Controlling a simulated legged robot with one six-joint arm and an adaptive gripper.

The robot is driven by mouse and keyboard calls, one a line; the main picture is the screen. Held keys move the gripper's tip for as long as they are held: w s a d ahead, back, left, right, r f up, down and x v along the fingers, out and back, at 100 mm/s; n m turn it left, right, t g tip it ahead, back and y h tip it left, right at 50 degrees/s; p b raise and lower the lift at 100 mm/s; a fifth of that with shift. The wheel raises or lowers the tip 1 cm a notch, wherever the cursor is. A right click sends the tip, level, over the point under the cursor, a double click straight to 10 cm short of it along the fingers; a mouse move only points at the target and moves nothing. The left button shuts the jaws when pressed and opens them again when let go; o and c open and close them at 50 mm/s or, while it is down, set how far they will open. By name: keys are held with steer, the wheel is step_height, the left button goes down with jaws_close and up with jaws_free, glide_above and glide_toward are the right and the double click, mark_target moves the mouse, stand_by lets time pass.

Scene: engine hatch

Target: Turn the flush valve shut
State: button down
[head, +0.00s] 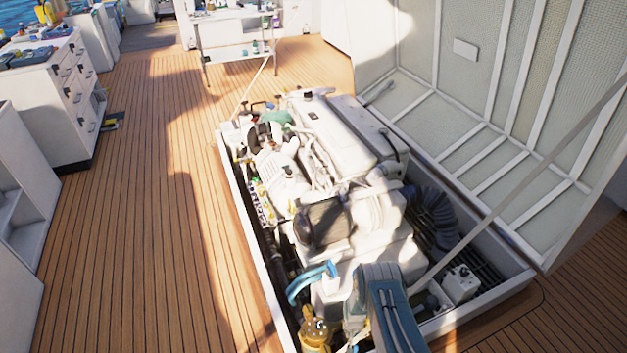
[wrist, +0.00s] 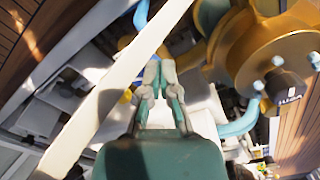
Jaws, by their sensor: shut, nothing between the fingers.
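In the wrist view, my gripper (wrist: 160,70) is shut and empty, its fingertips together. Ahead of it lie blue hose and small orange-yellow parts (wrist: 125,42), partly hidden by a pale bar. A large yellow flanged part (wrist: 262,45) with silver bolts is on the right, apart from my fingers. I cannot tell for sure which part is the flush valve. In the head view, a golden fitting (head: 315,334) sits at the near end of the hatch, below a blue hose (head: 312,280). My teal arm is just right of it; my fingertips are not clear there.
The white engine (head: 335,140) fills the open hatch, framed by a white rim (head: 247,235). The raised lid (head: 490,90) stands on the right, with a pale strut (head: 520,195) slanting down towards my arm. Wooden deck (head: 140,220) is clear on the left, beside white cabinets (head: 45,95).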

step_height(320, 180, up, 4)
steer(key=shift+s+f, duration=0.15)
steer(key=shift+f, duration=0.1)
steer(key=shift+d, duration=0.1)
step_height(320, 180, down, 6)
steer(key=d, duration=0.3)
steer(key=shift+s, duration=0.15)
stand_by(0.5)
steer(key=shift+w+a, duration=0.15)
steer(key=shift+w, duration=0.25)
stand_by(0.6)
